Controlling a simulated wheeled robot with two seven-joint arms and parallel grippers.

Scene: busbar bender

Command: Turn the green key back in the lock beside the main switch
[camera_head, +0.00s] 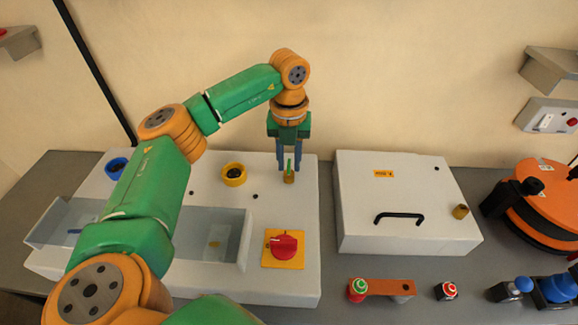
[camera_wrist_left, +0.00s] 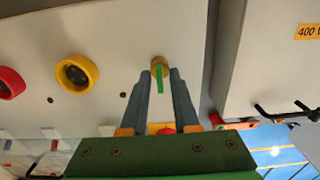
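The green key (camera_head: 290,163) stands in the brass lock (camera_head: 289,179) near the back right of the white panel. The key also shows in the left wrist view (camera_wrist_left: 160,80), with the lock (camera_wrist_left: 158,62) beyond it. My left gripper (camera_head: 289,166) points down over the lock. Its two fingers stand on either side of the key, apart, with a gap visible in the wrist view. The main switch (camera_head: 285,246), a red knob on a yellow plate, is in front of the lock. My right gripper is not in view.
A yellow ring (camera_head: 233,174) and a blue ring (camera_head: 117,167) sit on the panel. A clear tray (camera_head: 225,250) is at its front, partly behind my left arm. A white box (camera_head: 405,195) with a black handle stands to the right, across a narrow gap.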

